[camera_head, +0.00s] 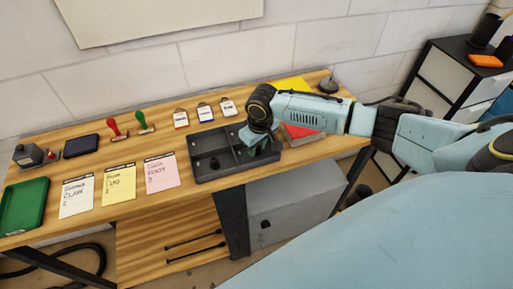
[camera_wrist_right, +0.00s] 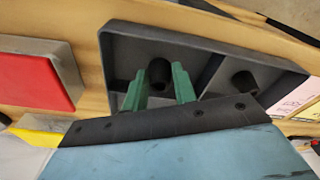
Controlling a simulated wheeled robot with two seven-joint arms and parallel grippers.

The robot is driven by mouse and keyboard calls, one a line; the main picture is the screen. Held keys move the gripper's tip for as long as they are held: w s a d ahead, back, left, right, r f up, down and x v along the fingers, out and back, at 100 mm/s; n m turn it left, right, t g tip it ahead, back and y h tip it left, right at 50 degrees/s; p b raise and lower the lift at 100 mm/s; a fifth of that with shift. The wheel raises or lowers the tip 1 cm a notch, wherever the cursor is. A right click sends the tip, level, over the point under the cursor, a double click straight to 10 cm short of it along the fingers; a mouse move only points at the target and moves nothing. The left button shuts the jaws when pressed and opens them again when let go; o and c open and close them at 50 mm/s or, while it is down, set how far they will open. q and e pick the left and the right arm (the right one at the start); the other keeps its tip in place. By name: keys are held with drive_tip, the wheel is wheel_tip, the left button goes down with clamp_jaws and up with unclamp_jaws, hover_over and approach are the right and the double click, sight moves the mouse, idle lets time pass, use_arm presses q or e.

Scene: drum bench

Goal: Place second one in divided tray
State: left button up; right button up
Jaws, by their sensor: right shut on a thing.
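A dark grey divided tray (camera_head: 204,176) lies on the wooden bench, left of my right arm. My right gripper (camera_head: 258,150) is down at the tray's right-hand compartment. In the right wrist view its two green fingers (camera_wrist_right: 160,88) are shut on a short black cylindrical piece (camera_wrist_right: 160,71), over or inside that compartment; I cannot tell if the piece touches the floor. A similar black piece (camera_wrist_right: 245,82) sits in the neighbouring compartment, and also shows in the head view (camera_head: 214,163). My left gripper is not in view.
White, yellow and pink cards (camera_head: 161,172) lie left of the tray. Behind are tags (camera_head: 205,112) and red- and green-handled stamps (camera_head: 143,122). A green tray (camera_head: 23,205) lies far left. A red-topped block (camera_wrist_right: 38,82) is beside the tray, near my right arm.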

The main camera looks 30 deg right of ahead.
drive_tip(key=shift+f, duration=0.55)
drive_tip(key=shift+f, duration=0.15)
drive_tip(key=o, duration=0.9)
drive_tip(key=shift+o, duration=0.2)
wheel_tip(320, 180, up, 12)
drive_tip(key=s, duration=0.1)
drive_tip(key=shift+s+p, duration=0.25)
drive_tip(key=shift+p, duration=0.15)
